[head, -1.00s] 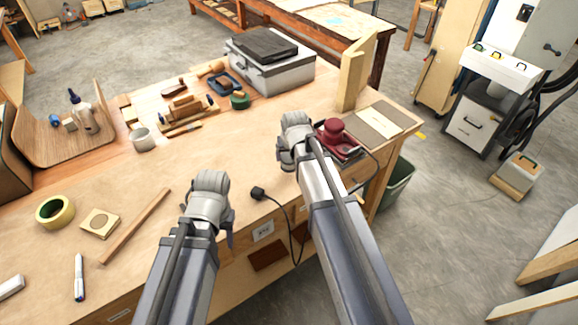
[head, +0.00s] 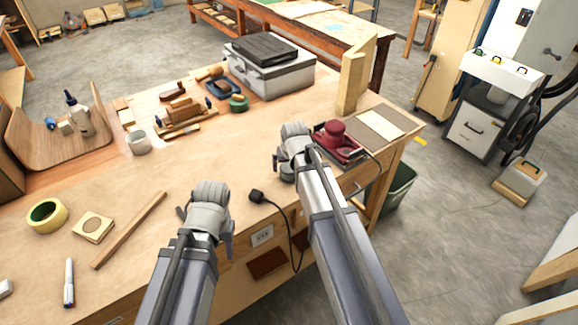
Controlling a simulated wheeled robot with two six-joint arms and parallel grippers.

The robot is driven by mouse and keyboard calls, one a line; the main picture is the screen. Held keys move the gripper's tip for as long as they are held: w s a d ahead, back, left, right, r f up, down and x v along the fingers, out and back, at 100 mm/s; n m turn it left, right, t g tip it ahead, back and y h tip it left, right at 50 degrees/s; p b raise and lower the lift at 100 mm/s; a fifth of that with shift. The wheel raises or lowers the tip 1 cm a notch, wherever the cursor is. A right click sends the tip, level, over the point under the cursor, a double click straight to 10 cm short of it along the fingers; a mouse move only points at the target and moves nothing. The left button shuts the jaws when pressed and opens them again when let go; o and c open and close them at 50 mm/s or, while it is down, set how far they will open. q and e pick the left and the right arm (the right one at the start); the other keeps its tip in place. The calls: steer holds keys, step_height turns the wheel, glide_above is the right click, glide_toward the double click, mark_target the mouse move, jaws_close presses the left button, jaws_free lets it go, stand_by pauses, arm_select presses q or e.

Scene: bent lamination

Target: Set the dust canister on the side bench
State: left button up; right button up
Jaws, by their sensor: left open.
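I cannot pick out a dust canister for certain. A dark red sander (head: 336,141) with a rounded top lies at the right end of the workbench (head: 150,185), its cord running off the edge. A second bench (head: 350,35) with reddish wooden legs stands behind; I cannot tell whether it is the side bench. My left gripper (head: 207,222) is open and empty over the front edge of the workbench. My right gripper (head: 283,165) is just left of the sander, seen from behind; its fingertips are mostly hidden, and I cannot tell whether it touches anything.
A grey toolbox (head: 270,75), wooden planes (head: 185,112), a cup (head: 139,143), yellow tape (head: 47,215) and a wood strip (head: 130,230) lie on the workbench. A black plug (head: 257,196) lies near the front edge. The workbench middle is clear. A green bin (head: 398,190) stands below right.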

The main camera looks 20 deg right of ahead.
steer(key=shift+r, duration=0.15)
steer(key=p+v, duration=1.1)
steer(key=v, duration=0.1)
steer(key=s+a+n+g, duration=0.2)
steer(key=s+a, duration=0.4)
steer(key=s, duration=0.3)
steer(key=s+a+f+n+g+h, duration=0.1)
steer(key=s+a+n+g, duration=0.2)
steer(key=s+a, duration=0.4)
steer(key=s, duration=0.3)
steer(key=shift+s+f, duration=0.15)
steer(key=shift+f, duration=0.1)
